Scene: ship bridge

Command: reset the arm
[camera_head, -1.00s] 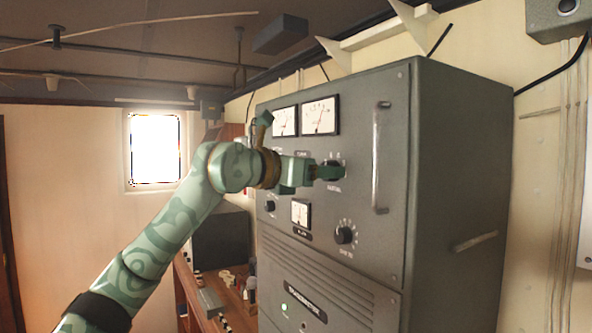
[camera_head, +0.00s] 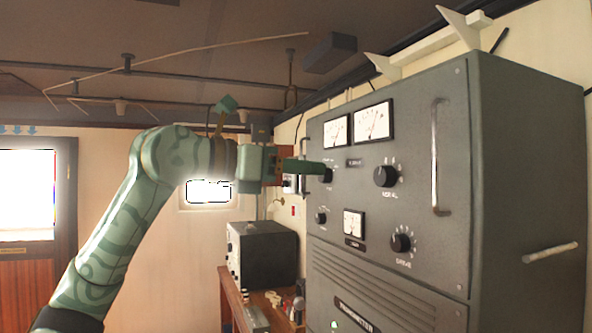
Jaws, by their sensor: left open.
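My left arm comes in from the lower left. Its left gripper (camera_head: 312,168) is open and empty, with its green finger in front of the left part of the grey transmitter cabinet's face (camera_head: 440,245). The finger partly covers a small dark knob (camera_head: 328,175); I cannot tell whether they touch. The black aerial knob (camera_head: 386,176) is uncovered, to the right of the gripper and apart from it. The drive knob (camera_head: 401,243) is lower down. My right gripper is out of view.
A dark boxy device (camera_head: 268,254) stands on a wooden desk (camera_head: 232,290) behind. A window (camera_head: 208,191) and a door (camera_head: 30,290) are at the back left. Pipes run along the ceiling.

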